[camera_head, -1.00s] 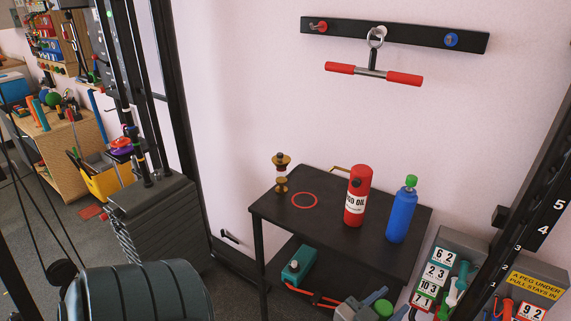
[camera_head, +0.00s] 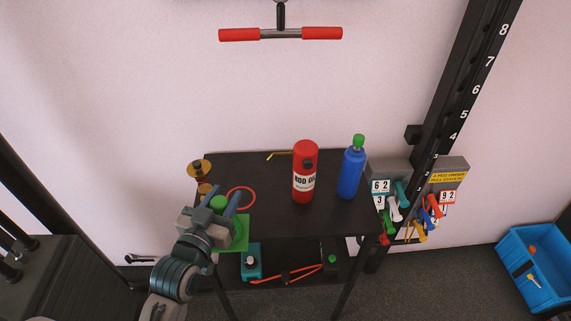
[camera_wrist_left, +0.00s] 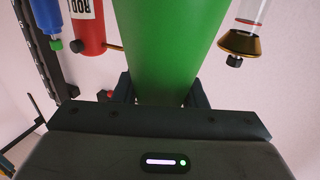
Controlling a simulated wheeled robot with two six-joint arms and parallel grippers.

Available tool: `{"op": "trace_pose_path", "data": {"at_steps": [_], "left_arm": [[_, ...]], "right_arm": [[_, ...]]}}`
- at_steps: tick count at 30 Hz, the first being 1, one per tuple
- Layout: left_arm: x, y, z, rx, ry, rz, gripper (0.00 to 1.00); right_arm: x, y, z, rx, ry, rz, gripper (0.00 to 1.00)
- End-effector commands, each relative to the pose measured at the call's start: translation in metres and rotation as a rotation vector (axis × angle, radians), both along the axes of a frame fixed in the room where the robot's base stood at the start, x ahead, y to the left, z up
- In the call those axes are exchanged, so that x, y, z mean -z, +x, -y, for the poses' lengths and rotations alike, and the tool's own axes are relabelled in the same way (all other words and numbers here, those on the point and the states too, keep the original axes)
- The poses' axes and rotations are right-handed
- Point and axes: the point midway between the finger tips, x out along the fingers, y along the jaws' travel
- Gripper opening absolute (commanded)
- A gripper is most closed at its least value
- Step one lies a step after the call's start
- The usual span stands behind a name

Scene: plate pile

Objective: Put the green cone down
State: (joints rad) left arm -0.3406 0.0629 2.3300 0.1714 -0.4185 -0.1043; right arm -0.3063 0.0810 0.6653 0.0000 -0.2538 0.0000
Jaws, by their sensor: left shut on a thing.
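The green cone (camera_head: 240,236) has a square green base and a rounded top. It is in my left gripper (camera_head: 224,199), whose fingers are shut on it near the top. In the head view it appears over the front left edge of the black table (camera_head: 270,215); its exact height is hard to tell. In the left wrist view the cone's green side (camera_wrist_left: 170,45) fills the middle between the fingers. A red ring (camera_head: 240,187) on the table top lies just behind the cone and gripper, partly hidden. My right gripper is not in view.
A brass object (camera_head: 199,167) stands at the table's back left. A red ROD OIL bottle (camera_head: 304,170) and a blue bottle (camera_head: 352,175) stand to the right. A lower shelf holds a teal box (camera_head: 251,263). The table front between is clear.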

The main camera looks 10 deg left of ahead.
Motion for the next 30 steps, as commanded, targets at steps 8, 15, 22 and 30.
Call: {"op": "trace_pose_path", "data": {"at_steps": [8, 15, 22, 30], "left_arm": [[-0.008, 0.053, 0.003, 0.001, -0.003, 0.003, 0.00], [-0.007, 0.118, 0.010, 0.002, -0.002, 0.001, 0.00], [-0.005, 0.167, 0.014, 0.002, 0.000, 0.001, 0.00], [0.012, 0.180, 0.016, 0.002, -0.002, -0.004, 0.00]], "right_arm": [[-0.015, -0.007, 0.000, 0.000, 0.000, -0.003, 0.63], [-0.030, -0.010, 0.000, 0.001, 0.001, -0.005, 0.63], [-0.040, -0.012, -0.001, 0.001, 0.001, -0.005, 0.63], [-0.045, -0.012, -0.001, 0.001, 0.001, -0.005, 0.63]]}}
